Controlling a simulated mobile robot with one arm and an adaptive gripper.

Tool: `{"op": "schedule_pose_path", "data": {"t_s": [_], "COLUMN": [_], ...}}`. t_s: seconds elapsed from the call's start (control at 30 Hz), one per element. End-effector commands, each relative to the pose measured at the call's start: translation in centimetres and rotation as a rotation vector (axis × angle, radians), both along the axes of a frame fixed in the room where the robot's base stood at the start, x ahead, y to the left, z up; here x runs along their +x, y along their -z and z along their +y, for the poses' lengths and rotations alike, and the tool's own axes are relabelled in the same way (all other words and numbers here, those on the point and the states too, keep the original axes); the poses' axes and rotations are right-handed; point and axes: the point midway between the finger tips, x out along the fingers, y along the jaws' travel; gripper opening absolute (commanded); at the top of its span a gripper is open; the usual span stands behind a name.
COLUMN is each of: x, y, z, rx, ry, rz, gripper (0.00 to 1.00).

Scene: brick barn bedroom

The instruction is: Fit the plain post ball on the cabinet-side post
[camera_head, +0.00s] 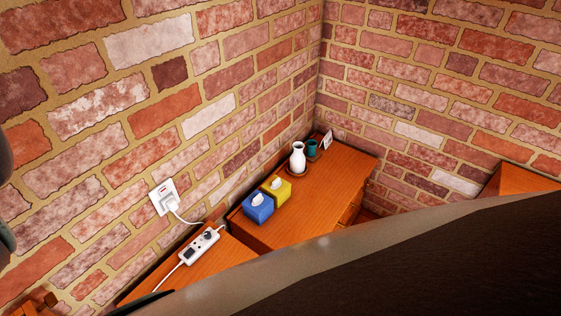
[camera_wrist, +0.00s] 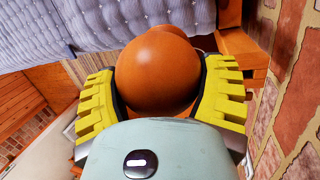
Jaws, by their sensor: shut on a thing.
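In the wrist view, my gripper (camera_wrist: 160,92) has its yellow ridged fingers closed on both sides of a smooth orange-brown wooden ball (camera_wrist: 157,68). The ball looks plain, with no visible marking. A rounded piece of the same colour (camera_wrist: 195,39) shows just behind the ball's upper right. I cannot tell whether it is the cabinet-side post, or whether the ball touches it. My gripper and the ball are not visible in the head view. The wooden cabinet (camera_head: 335,187) stands in the brick corner there.
A grey quilted bed (camera_wrist: 40,28) fills the wrist view's upper left; wood (camera_wrist: 238,46) and brick wall lie right. The cabinet bears a blue box (camera_head: 258,208), yellow box (camera_head: 277,190), white vase (camera_head: 298,157) and teal cup (camera_head: 311,148). A power strip (camera_head: 200,245) lies nearby.

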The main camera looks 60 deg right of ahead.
Motion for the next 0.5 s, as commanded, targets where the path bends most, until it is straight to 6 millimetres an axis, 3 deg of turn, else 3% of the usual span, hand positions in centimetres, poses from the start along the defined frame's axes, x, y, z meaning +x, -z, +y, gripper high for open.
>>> {"op": "schedule_pose_path", "data": {"t_s": [0.5], "x": [-0.34], "y": [-0.04], "z": [-0.48], "rx": [-0.011], "ry": [-0.033], "rz": [0.003], "gripper": [0.31]}}
